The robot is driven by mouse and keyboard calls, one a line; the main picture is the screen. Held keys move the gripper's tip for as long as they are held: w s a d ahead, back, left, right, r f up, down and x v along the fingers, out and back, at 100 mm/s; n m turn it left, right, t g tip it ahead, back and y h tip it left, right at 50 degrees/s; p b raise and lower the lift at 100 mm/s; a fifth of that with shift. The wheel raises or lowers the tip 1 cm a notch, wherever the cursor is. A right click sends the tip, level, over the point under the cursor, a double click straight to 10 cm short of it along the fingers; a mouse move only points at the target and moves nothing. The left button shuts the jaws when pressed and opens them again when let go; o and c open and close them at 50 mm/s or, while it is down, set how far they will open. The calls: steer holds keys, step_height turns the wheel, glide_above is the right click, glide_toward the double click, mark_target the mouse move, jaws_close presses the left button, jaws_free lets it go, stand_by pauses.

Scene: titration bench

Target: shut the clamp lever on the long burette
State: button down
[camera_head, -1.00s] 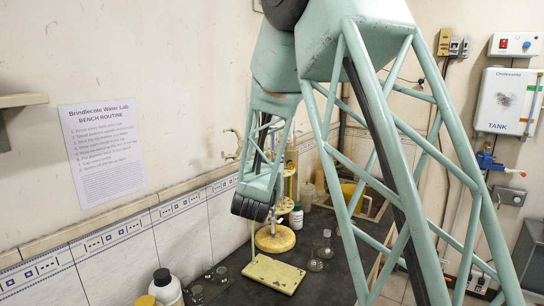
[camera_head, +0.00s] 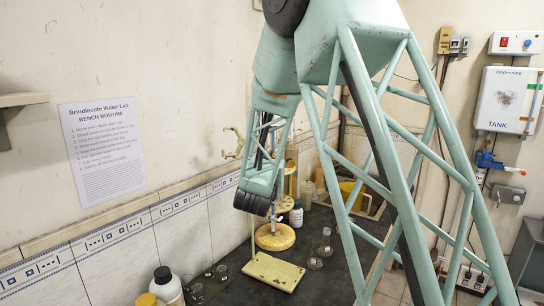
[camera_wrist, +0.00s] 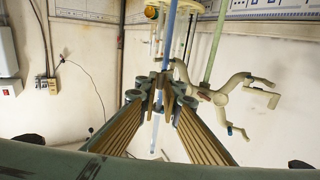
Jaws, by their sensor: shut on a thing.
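In the wrist view the fingers of my gripper (camera_wrist: 164,88) are closed together around a long blue-tinted glass tube, the burette (camera_wrist: 170,22). The tube runs from the top of the picture past the fingertips to below them. A cream clamp (camera_wrist: 238,84) with several arms sits on a green rod (camera_wrist: 214,45), to the right of my fingertips and apart from the tube. I cannot tell which part is the lever. In the head view the clamp (camera_head: 232,142) shows left of my arm. My fingers are hidden there behind my forearm.
A yellow rectangular stand base (camera_head: 273,272) and a round yellow base (camera_head: 275,237) stand on the dark bench. White bottles (camera_head: 165,286) and small glassware (camera_head: 222,271) are at the front left. Flasks (camera_head: 326,243) stand right of the base.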

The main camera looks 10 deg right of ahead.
steer(key=shift+d+f+n+y+b, duration=0.1)
steer(key=shift+d+n+y+b, duration=0.35)
steer(key=shift+b, duration=0.9)
steer(key=w+d+n+g+y+p, duration=0.2)
steer(key=w+d+n+g+y, duration=0.1)
steer(key=n+y, duration=0.5)
steer(key=w+d+n+g+y+p, duration=0.2)
steer(key=n+g+y, duration=0.4)
steer(key=y, duration=0.7)
steer(key=shift+w+d+r+n, duration=0.2)
steer(key=shift+w+d+n, duration=0.35)
steer(key=shift+n, duration=0.4)
steer(key=shift+d+g+p, duration=0.1)
steer(key=shift+g+p, duration=0.2)
steer(key=shift+p, duration=0.1)
stand_by(0.5)
